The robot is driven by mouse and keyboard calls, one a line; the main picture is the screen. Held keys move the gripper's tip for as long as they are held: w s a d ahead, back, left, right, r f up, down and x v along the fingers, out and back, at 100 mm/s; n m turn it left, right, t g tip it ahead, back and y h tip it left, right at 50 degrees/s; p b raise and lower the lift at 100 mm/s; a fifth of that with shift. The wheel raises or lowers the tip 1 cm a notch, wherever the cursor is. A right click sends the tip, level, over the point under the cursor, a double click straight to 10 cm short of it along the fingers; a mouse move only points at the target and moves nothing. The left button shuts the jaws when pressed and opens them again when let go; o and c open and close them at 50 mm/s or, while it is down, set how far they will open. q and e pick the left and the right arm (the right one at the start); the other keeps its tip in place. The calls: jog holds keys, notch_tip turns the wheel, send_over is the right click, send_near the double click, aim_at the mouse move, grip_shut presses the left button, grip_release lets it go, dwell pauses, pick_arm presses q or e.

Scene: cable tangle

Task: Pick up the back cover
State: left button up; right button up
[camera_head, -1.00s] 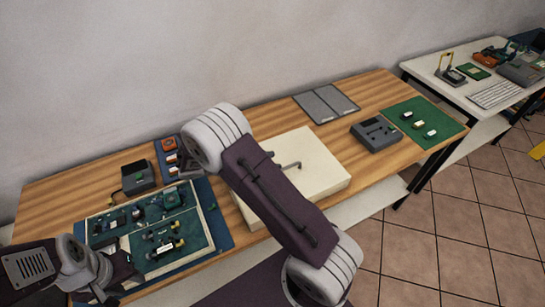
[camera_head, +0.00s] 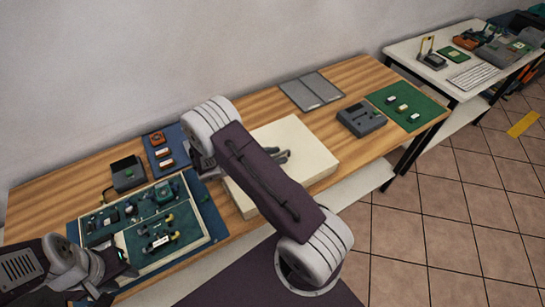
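A cream slab-like box (camera_head: 318,165) lies on the wooden table; it may be the back cover, but I cannot tell for sure. Two thin grey panels (camera_head: 311,92) lie side by side at the table's back. My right arm crosses in front of the cream slab and hides its left part. Part of my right gripper (camera_head: 281,156) shows past the arm, over the slab; its opening and any contact are unclear. My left gripper (camera_head: 118,270) is at the lower left, beside the front-left corner of the blue-green parts tray (camera_head: 213,236); its fingers are too small to read.
A blue mat (camera_head: 154,158) with small parts and a dark box (camera_head: 128,174) are at the left back. A grey device (camera_head: 361,119) and a green mat (camera_head: 425,121) are at the right. A white table (camera_head: 405,51) stands beyond. Bare wood (camera_head: 345,80) shows around the panels.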

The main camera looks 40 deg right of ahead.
jog(key=shift+d+f, duration=0.2)
jog(key=shift+d, duration=0.15)
jog(key=shift+a, duration=0.1)
grip_shut()
dwell(1.1)
